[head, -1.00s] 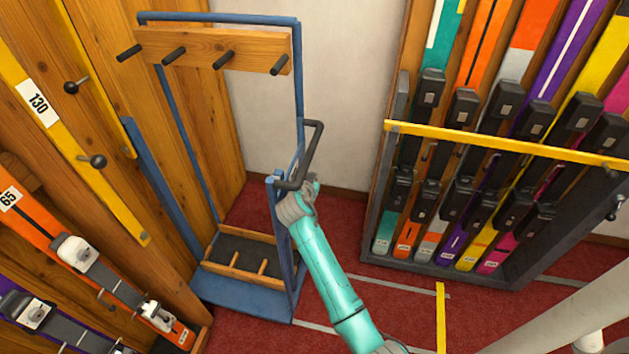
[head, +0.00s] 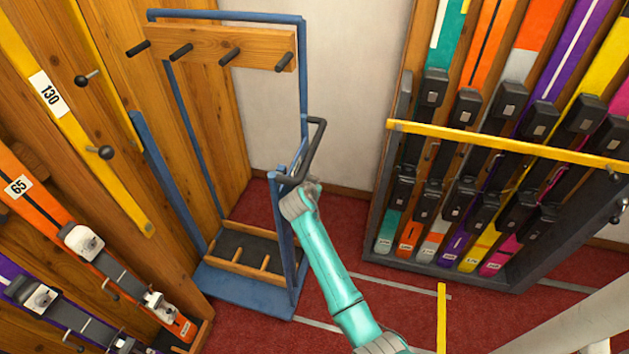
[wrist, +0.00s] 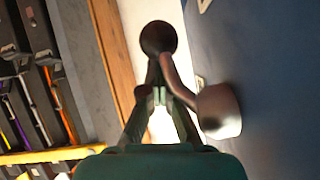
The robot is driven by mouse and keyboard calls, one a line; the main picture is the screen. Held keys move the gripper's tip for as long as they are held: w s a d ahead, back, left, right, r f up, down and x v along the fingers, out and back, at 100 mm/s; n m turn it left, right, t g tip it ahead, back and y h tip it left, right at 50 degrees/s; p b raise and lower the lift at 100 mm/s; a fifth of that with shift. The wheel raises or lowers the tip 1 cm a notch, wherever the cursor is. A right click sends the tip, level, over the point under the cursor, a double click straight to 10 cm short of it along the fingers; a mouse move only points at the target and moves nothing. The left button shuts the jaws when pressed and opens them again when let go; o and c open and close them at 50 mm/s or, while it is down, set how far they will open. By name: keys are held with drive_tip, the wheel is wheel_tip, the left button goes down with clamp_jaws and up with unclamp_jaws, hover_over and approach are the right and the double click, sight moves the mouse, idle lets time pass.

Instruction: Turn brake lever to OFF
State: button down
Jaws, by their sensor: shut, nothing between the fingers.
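The brake lever (wrist: 176,78) shows in the wrist view as a dark bent arm with a round ball knob at its top end and a thick hub on a blue panel (wrist: 270,90). My gripper (wrist: 158,92) is shut and empty. Its fingertips show just below the knob, by the lever's arm; I cannot tell whether they touch. In the head view my wrist is beside the blue wheeled-rack frame (head: 284,225), under its dark grey handle. The lever and the fingertips are hidden there. Small pale labels show on the panel, unreadable.
A ski rack (head: 500,143) with a yellow bar stands at the right. The blue frame has a wooden peg board (head: 215,48). Red floor (head: 400,325) is open in front.

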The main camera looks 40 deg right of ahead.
drive_tip(key=shift+s+a+f+y, duration=0.2)
drive_tip(key=shift+a+f, duration=0.1)
drive_tip(key=shift+f, duration=0.2)
drive_tip(key=shift+s+a+f+y, duration=0.1)
drive_tip(key=shift+s+a+f, duration=0.15)
drive_tip(key=shift+f, duration=0.2)
drive_tip(key=shift+s+a+f, duration=0.1)
drive_tip(key=shift+a+f, duration=0.05)
drive_tip(key=shift+f, duration=0.05)
drive_tip(key=shift+a, duration=0.2)
drive_tip(key=r+v, duration=0.1)
drive_tip(key=v, duration=1.1)
drive_tip(key=shift+d, duration=0.4)
